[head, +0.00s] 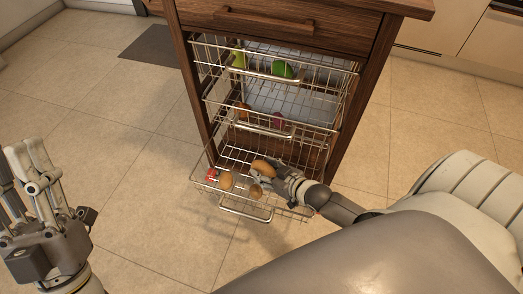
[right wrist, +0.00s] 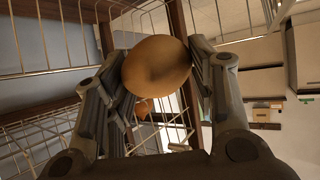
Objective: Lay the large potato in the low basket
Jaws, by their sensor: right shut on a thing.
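My right gripper (head: 270,179) is at the low basket (head: 247,211), a pulled-out wire drawer at the bottom of the cabinet. It is shut on a large brown-orange potato (head: 264,168). In the right wrist view the potato (right wrist: 157,65) sits between the two fingers. In the head view it is over the basket; whether it touches the wires is unclear. A smaller brown item (head: 256,190) shows beside the gripper. My left gripper (head: 22,165) is empty and looks open, far left of the cabinet.
In the low basket, an orange-brown item (head: 226,181) and a red item (head: 211,175) lie at the left. The middle basket (head: 262,128) and top basket (head: 265,74) hold produce above. A wooden drawer (head: 285,22) is over them. The tiled floor (head: 130,190) at left is clear.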

